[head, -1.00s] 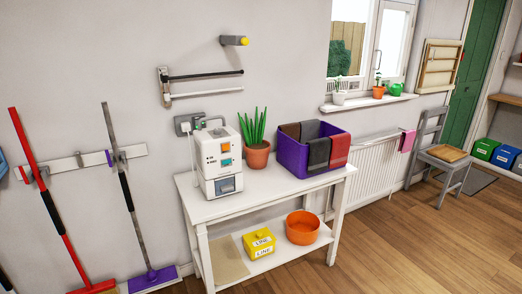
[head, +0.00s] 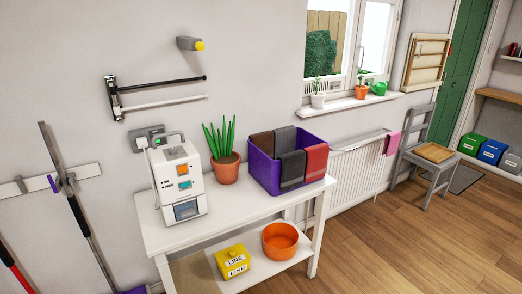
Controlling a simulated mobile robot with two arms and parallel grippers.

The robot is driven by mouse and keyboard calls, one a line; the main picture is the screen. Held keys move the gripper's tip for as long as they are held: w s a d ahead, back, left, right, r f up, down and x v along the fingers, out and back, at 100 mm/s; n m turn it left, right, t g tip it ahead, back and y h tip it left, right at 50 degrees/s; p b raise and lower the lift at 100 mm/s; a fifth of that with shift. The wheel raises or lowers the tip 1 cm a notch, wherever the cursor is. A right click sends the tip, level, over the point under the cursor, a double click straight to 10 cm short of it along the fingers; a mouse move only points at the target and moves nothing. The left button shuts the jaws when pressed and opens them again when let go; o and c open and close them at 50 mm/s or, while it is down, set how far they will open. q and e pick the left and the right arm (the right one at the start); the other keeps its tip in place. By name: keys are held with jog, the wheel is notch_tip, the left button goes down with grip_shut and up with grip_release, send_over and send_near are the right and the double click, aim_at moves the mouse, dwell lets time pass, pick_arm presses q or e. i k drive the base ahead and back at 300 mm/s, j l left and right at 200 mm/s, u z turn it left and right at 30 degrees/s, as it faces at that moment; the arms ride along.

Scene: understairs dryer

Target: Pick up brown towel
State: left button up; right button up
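The brown towel (head: 262,145) hangs over the back left rim of a purple bin (head: 261,173) on the white table. Part of it is hidden inside the bin. A dark grey towel (head: 292,167) and a red towel (head: 316,161) hang over the bin's front rim. Another grey towel (head: 284,139) lies at the back rim beside the brown one. Neither of my grippers shows in the head view.
The white table (head: 226,212) also bears a white machine (head: 178,183) and a potted plant (head: 225,171). A yellow box (head: 232,261) and an orange bowl (head: 281,241) stand on its lower shelf. A grey chair (head: 428,158) stands near the radiator.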

aim_at(264, 141)
jog(key=i+u, duration=0.1)
jog(key=u, duration=0.65)
jog(key=i+l+u, duration=0.15)
jog(key=l+u, duration=0.25)
jog(key=l, duration=0.15)
jog(key=i+l+u, duration=0.1)
jog(key=l+u, duration=0.3)
jog(key=l, duration=0.15)
jog(key=l+u, duration=0.35)
jog(key=l, duration=0.25)
